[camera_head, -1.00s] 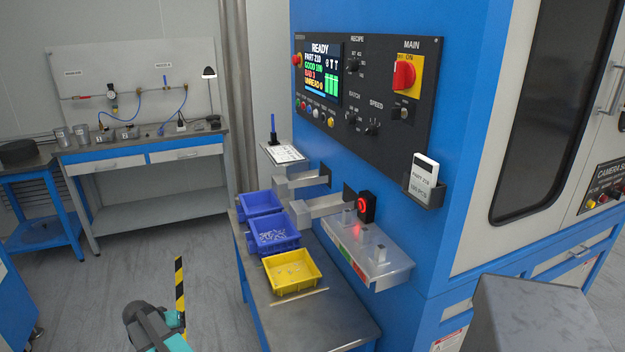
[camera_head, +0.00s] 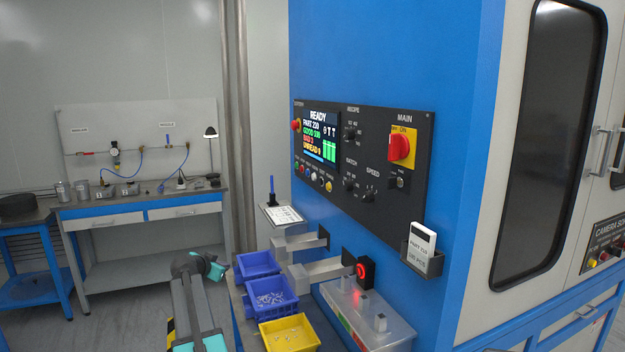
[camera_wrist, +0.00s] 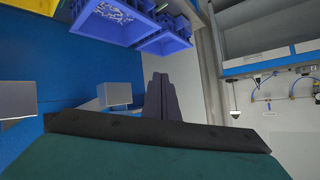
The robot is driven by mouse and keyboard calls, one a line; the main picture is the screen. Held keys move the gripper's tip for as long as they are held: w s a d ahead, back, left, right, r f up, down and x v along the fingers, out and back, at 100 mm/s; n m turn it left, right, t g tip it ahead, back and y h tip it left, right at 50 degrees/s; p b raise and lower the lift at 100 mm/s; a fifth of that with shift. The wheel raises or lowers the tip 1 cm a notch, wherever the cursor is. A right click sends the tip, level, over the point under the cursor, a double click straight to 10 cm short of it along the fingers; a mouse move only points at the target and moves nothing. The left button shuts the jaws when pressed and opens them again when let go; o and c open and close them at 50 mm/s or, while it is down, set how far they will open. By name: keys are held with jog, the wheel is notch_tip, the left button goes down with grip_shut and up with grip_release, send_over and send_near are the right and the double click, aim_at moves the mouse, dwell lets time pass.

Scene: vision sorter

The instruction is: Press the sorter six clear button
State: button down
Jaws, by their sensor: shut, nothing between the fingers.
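The sorter's black control panel (camera_head: 365,165) is on the blue cabinet face in the head view. Its screen (camera_head: 321,134) reads READY, with part, good, bad and unread lines. Below the screen is a row of small coloured buttons (camera_head: 314,174); their labels are too small to read, so I cannot tell which is clear. My gripper (camera_wrist: 163,78) shows in the wrist view, its dark fingers together and empty. In the head view my arm (camera_head: 195,305) is at lower left, apart from the panel and well below it. The panel does not show in the wrist view.
Two blue bins (camera_head: 258,264) and a yellow bin (camera_head: 290,335) stand below the panel. Grey chutes (camera_head: 325,270), a clipboard shelf (camera_head: 283,216) and a card holder (camera_head: 421,258) stick out from the cabinet. A workbench (camera_head: 140,207) stands at the back left.

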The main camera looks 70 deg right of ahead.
aim_at(314, 177)
jog(key=s+d+r+m+g+h, duration=0.1)
jog(key=s+d+r+m, duration=0.1)
jog(key=s+d+r, duration=0.3)
jog(key=s+d+r+m+g+h, duration=0.1)
jog(key=s+d+r, duration=0.4)
jog(key=r, duration=0.9)
jog(key=s+d+r+m+h+p, duration=0.1)
jog(key=s+d+r+m+h, duration=0.1)
jog(key=s+r, duration=0.4)
notch_tip(314, 177, up, 3)
jog(key=d+m, duration=0.1)
jog(key=d, duration=0.1)
jog(key=shift+d+r+g, duration=0.2)
jog(key=shift+d+g, duration=0.2)
jog(key=s+d+p, duration=0.3)
jog(key=s+d, duration=0.2)
jog(key=s, duration=0.2)
jog(key=shift+d+p, duration=0.3)
jog(key=shift+p, duration=0.1)
jog(key=shift+w, duration=0.1)
